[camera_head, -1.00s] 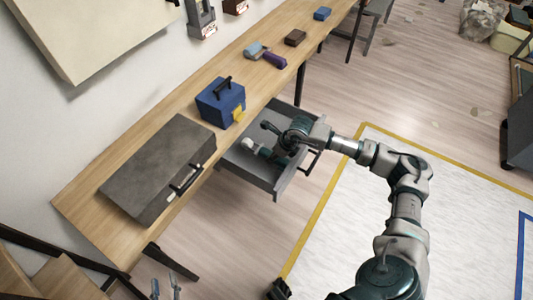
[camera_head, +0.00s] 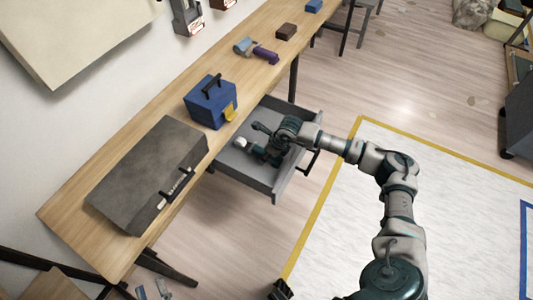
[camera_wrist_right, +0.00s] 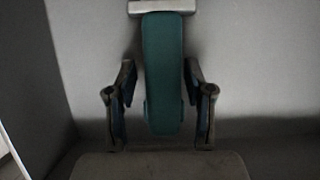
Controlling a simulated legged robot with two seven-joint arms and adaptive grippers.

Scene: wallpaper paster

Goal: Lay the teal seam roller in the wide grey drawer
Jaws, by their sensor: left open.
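The wide grey drawer (camera_head: 233,166) stands pulled out from under the wooden bench. My right gripper (camera_head: 263,143) reaches down inside it. In the right wrist view the teal seam roller (camera_wrist_right: 163,72) lies within the drawer, with a pale bar across its far end. The right gripper's fingers (camera_wrist_right: 163,103) stand on either side of the teal handle, with gaps showing on both sides, so it looks open. A pale end of the roller (camera_head: 240,143) shows in the head view; the rest is mostly hidden by my gripper.
On the bench (camera_head: 120,250) are a grey case (camera_head: 145,175), a blue toolbox (camera_head: 208,102) with a yellow part, a purple item (camera_head: 265,54) and a brown block (camera_head: 287,32). The drawer's front has a dark handle (camera_head: 313,163).

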